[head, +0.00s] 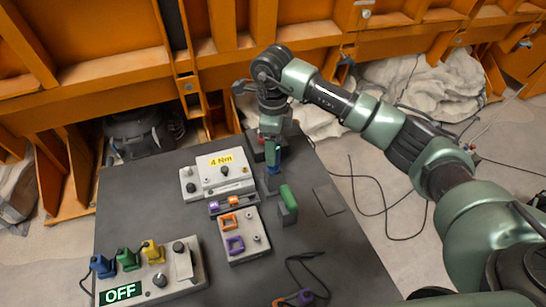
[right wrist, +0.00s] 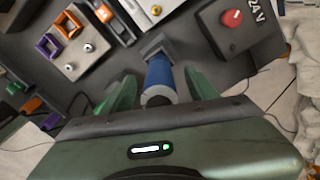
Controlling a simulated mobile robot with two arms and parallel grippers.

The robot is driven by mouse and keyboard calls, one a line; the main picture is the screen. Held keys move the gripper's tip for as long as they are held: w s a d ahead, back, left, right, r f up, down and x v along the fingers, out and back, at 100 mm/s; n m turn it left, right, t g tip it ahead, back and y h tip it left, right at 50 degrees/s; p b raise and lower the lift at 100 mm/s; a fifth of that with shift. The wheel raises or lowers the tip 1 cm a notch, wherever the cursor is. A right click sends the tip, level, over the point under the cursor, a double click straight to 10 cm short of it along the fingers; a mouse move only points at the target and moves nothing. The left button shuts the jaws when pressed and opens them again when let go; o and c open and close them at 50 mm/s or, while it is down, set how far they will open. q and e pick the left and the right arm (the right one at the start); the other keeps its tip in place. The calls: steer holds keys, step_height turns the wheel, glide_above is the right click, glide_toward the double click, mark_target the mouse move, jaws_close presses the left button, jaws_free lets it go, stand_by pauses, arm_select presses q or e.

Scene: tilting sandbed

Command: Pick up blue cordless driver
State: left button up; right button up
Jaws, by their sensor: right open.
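The blue cordless driver (right wrist: 160,72) stands in a dark grey holder, its rounded end toward my right wrist camera. In the head view only a little of its blue body (head: 275,170) shows below my right gripper, which hides the rest. My right gripper (head: 272,160) points down over it from above. In the right wrist view the green fingers of this gripper (right wrist: 160,88) are open, one on each side of the driver, with gaps visible. My left gripper is not in view.
A green handled tool (head: 288,198) stands close by in its own holder. A box with a red button (right wrist: 231,18) lies just behind the driver. A grey box labelled 4 Nm (head: 218,174), a panel with orange and purple clips (head: 258,248) and an OFF-marked box (head: 190,285) are left.

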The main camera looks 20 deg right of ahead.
jaws_close()
steer(key=shift+r, duration=0.15)
